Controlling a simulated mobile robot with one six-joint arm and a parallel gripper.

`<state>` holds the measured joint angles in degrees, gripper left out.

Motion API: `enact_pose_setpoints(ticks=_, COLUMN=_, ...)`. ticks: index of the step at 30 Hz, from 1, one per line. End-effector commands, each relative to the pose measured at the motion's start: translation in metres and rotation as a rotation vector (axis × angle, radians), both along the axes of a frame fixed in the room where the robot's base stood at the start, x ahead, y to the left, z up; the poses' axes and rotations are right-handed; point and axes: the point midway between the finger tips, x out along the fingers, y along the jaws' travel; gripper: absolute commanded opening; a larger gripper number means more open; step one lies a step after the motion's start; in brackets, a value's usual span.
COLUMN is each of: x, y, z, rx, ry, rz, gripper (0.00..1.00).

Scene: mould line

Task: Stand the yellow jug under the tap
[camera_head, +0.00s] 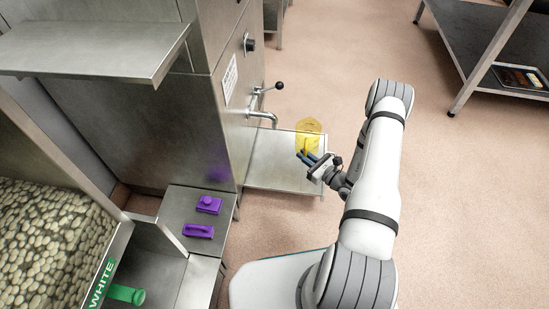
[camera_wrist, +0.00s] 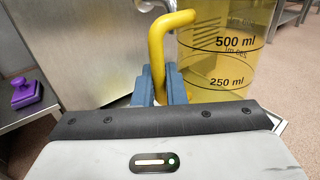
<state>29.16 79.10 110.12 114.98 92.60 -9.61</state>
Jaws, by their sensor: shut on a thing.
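The yellow jug (camera_head: 309,131) is at the outer part of the small steel shelf below the tap (camera_head: 262,113). In the wrist view the jug (camera_wrist: 228,75) is see-through, upright, with 250 and 500 ml marks and a yellow handle. My gripper (camera_head: 308,158) is shut on that handle; its blue fingers (camera_wrist: 158,88) sit on both sides of it. The jug appears to the right of the spout in the head view. I cannot tell whether its base touches the shelf.
The steel shelf (camera_head: 272,172) is bare at its front. Two purple things (camera_head: 208,204) lie on a steel ledge at left. A lever with a black knob (camera_head: 279,86) sticks out above the tap. A steel table (camera_head: 480,45) stands at the upper right.

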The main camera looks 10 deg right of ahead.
Motion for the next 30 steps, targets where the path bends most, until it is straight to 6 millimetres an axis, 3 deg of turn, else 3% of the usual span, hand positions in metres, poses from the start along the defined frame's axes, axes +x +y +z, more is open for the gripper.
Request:
enact_pose_setpoints(ticks=1, x=-0.009, y=-0.003, z=-0.025, rx=0.006, ry=0.004, rz=0.004, gripper=0.00)
enact_pose_setpoints(ticks=6, x=-0.033, y=-0.005, z=-0.077, rx=0.015, ry=-0.004, rz=0.027, gripper=0.00)
enact_pose_setpoints(ticks=9, x=-0.043, y=-0.004, z=-0.096, rx=0.019, ry=-0.010, rz=0.036, gripper=0.00)
enact_pose_setpoints(ticks=14, x=-0.048, y=-0.001, z=-0.110, rx=0.021, ry=-0.014, rz=0.044, gripper=0.00)
enact_pose_setpoints(ticks=19, x=-0.025, y=0.020, z=-0.113, rx=0.021, ry=-0.015, rz=0.051, gripper=0.00)
enact_pose_setpoints(ticks=30, x=0.053, y=0.080, z=-0.114, rx=0.020, ry=-0.017, rz=0.047, gripper=0.00)
